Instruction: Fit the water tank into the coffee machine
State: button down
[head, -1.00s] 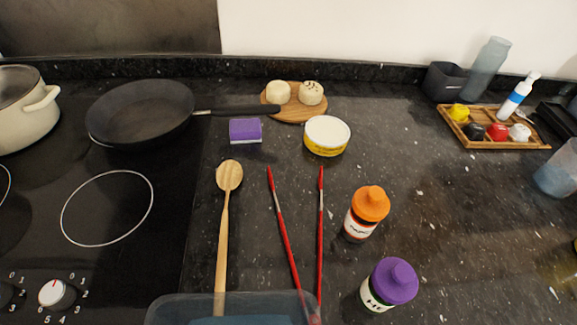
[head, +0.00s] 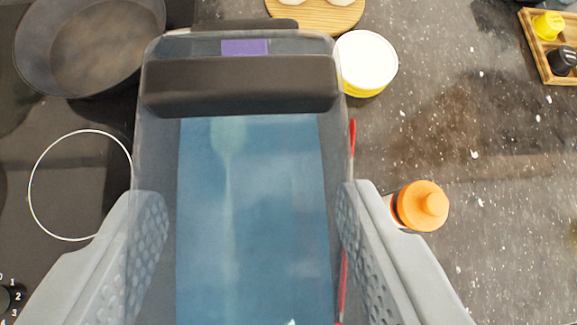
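The water tank (head: 250,220) is a clear container with blue water in it and a dark band across its far end. It fills the middle of the head view. My gripper (head: 252,225) has one finger on each side of the tank, and both textured pads lie against its walls, so it is shut on the tank. The tank is seen through in places and covers part of the counter. The coffee machine cannot be made out in the current view.
A black frying pan (head: 85,45) lies on the hob at the upper left. A white-lidded tub (head: 368,62), an orange-capped bottle (head: 422,207) and a wooden tray (head: 540,60) stand on the granite at right. A wooden board (head: 320,15) lies at the back.

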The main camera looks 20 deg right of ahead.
send_over(266, 239)
jog(key=shift+f, duration=4.55)
jog(key=c, duration=0.5)
grip_release()
jog(key=shift+f, duration=0.1)
jog(key=v, duration=1.2)
